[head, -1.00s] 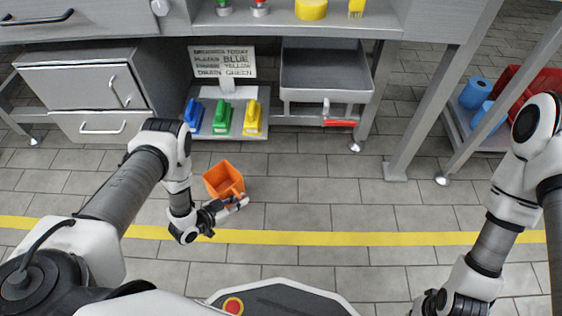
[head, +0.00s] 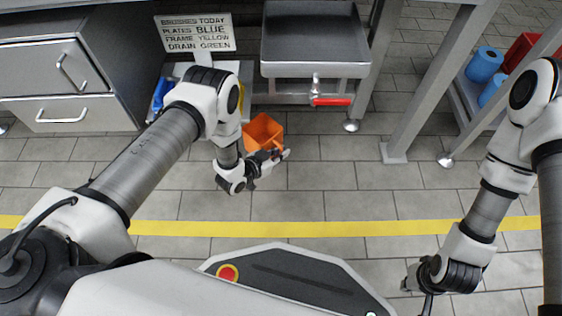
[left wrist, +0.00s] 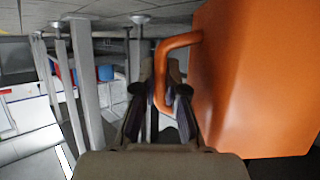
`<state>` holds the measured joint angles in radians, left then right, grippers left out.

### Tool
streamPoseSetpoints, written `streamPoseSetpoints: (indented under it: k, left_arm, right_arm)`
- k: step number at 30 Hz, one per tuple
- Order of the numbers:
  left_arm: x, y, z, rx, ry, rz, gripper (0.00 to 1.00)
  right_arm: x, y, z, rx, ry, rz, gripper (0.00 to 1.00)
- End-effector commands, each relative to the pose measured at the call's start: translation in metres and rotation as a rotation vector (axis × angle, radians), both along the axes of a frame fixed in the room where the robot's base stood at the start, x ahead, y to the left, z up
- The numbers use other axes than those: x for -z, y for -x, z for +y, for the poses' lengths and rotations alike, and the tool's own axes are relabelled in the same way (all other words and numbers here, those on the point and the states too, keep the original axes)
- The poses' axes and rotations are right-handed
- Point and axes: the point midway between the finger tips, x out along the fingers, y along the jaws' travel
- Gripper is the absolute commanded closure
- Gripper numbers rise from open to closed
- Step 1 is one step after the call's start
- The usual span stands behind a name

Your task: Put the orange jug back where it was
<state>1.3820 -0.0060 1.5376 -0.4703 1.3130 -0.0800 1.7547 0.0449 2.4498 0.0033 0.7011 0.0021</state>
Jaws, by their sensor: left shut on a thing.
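The orange jug (head: 263,131) is an open square vessel, seen from above in the head view. My left gripper (head: 270,157) is shut on its handle at the jug's near side. In the left wrist view the orange jug (left wrist: 255,75) fills the right side, and its looped handle passes between the fingers of my left gripper (left wrist: 168,100). Whether the jug touches the floor cannot be told. My right gripper (head: 420,290) is at the lower right in the head view, partly cut off, its fingers too small to read.
A steel sink (head: 315,40) with a red-handled valve (head: 332,101) stands behind the jug. A sign (head: 197,33) names brushes by colour. Table legs and a shelf with blue rolls (head: 484,64) are at right. A yellow line (head: 350,228) crosses open floor.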

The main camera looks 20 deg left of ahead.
Motion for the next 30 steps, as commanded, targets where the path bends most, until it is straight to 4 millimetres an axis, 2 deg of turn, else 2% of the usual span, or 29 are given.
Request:
streamPoseSetpoints:
  k: [6, 17, 18, 19, 20, 30]
  left_arm:
    - [0.036, -0.002, -0.002, -0.001, 0.000, -0.001, 1.00]
    - [0.038, -0.002, -0.002, -0.001, 0.000, -0.001, 1.00]
    - [0.037, -0.002, -0.002, -0.001, 0.000, 0.000, 0.79]
    - [0.037, -0.002, -0.002, -0.001, 0.000, 0.000, 0.68]
    - [0.037, -0.002, -0.002, -0.001, 0.000, 0.000, 0.64]
    - [0.031, -0.002, -0.002, -0.001, 0.000, -0.001, 0.64]
  right_arm:
    - [0.033, -0.003, -0.001, 0.003, 0.001, -0.008, 1.00]
    - [0.033, -0.005, -0.001, 0.000, 0.003, -0.013, 1.00]
    - [0.032, -0.005, -0.001, 0.000, 0.003, -0.013, 1.00]
    - [0.032, -0.005, -0.001, 0.000, 0.003, -0.013, 1.00]
    - [0.032, -0.005, -0.001, 0.000, 0.003, -0.013, 1.00]
    - [0.027, -0.004, -0.001, 0.001, 0.002, -0.011, 1.00]
